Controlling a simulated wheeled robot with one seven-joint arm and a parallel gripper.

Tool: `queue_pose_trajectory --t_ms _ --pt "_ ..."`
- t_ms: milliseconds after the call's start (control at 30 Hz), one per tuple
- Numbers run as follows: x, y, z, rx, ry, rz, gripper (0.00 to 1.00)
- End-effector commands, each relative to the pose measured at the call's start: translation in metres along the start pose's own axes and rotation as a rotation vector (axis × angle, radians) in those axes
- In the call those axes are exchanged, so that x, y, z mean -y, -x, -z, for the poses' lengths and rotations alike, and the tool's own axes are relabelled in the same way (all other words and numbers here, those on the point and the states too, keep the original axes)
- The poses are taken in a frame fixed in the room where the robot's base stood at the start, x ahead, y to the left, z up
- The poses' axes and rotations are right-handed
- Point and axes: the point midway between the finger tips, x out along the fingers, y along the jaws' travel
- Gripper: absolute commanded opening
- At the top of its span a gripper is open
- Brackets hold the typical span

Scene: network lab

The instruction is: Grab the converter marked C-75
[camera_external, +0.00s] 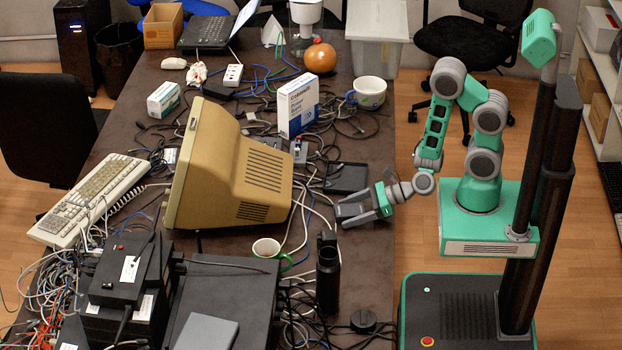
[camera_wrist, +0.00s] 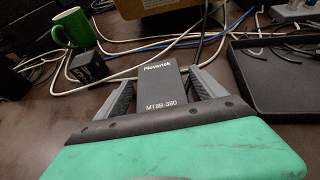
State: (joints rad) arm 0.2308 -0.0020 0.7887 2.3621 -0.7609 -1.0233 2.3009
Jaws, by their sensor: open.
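My gripper (camera_external: 350,212) is open, low over the right part of the table in the external view. In the wrist view, a flat black box (camera_wrist: 158,86) printed "MT8B-380" lies between the spread fingers of my gripper (camera_wrist: 155,92). I cannot tell whether the fingers touch it. A smaller black box (camera_wrist: 88,67) stands on the table left of the fingers, beside a cable; its pale marking is too small to read. No C-75 marking is readable in either view.
A shallow black tray (camera_wrist: 272,92) is right of the fingers; it also shows in the external view (camera_external: 346,178). A green mug (camera_wrist: 72,28) stands behind the small box. Cables cross the table near the beige monitor (camera_external: 228,170). A black bottle (camera_external: 327,280) stands nearer the front.

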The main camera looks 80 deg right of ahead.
Motion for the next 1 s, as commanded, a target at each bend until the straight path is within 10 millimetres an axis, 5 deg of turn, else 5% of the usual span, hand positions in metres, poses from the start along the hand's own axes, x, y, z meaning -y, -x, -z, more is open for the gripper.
queue_pose_trajectory --t_ms 167,1000 --pt "0.0001 0.0000 0.0000 0.000 0.001 0.000 0.79" --pt "0.0001 0.0003 -0.0001 0.000 0.002 0.000 0.10"
